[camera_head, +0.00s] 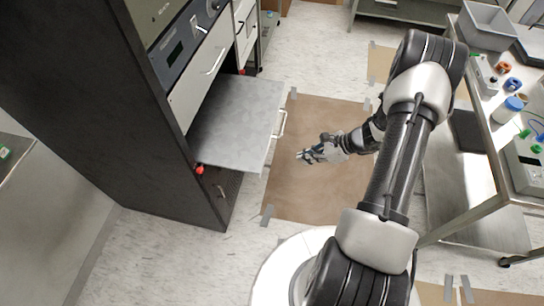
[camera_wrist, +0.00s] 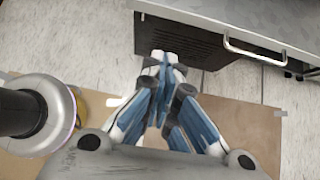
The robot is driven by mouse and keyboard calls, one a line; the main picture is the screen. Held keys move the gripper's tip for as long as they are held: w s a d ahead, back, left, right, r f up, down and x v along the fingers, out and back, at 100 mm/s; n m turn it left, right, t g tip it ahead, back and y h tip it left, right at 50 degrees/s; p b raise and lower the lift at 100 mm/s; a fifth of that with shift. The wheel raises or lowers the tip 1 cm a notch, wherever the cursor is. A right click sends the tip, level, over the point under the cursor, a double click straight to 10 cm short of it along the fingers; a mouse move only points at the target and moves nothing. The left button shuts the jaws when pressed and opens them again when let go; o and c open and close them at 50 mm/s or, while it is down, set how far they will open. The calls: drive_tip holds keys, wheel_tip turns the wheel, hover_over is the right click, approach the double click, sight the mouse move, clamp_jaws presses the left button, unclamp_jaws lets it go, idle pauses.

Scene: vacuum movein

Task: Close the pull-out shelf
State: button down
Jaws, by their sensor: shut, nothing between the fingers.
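The pull-out shelf (camera_head: 236,118) is a flat grey metal shelf that sticks out from the black cabinet (camera_head: 110,110) toward the right. Its front edge carries a light bar handle (camera_head: 281,123). In the wrist view the shelf (camera_wrist: 235,16) and its handle (camera_wrist: 255,51) are at the upper right. My gripper (camera_head: 303,157) is to the right of the shelf front, apart from it, over the brown floor sheet. In the wrist view my gripper (camera_wrist: 165,60) has its fingertips together with nothing between them, left of the handle.
Below the shelf is a black lower front with a small handle (camera_head: 221,191). A steel table (camera_head: 480,215) with bottles and boxes stands on the right. The brown floor sheet (camera_head: 310,200) between is clear.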

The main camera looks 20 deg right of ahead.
sight(212, 150)
drive_tip(key=r+b+x, duration=0.1)
drive_tip(key=x, duration=0.5)
drive_tip(key=w+a+r+b+x, duration=0.1)
drive_tip(key=x, duration=0.5)
drive_tip(key=shift+w+a+f+b, duration=0.2)
drive_tip(key=shift+a+f+b, duration=0.15)
drive_tip(key=shift+a, duration=0.2)
drive_tip(key=w+a+b, duration=0.2)
drive_tip(key=w+a, duration=0.2)
drive_tip(key=a, duration=0.2)
drive_tip(key=w+a+b, duration=0.2)
drive_tip(key=w+a, duration=0.2)
drive_tip(key=a, duration=0.2)
drive_tip(key=w+a+b, duration=0.2)
drive_tip(key=w+a, duration=0.2)
drive_tip(key=a, duration=0.3)
drive_tip(key=shift+w, duration=0.4)
drive_tip(key=shift+w+a+r, duration=0.1)
drive_tip(key=shift+w+a, duration=0.25)
drive_tip(key=shift+a, duration=0.15)
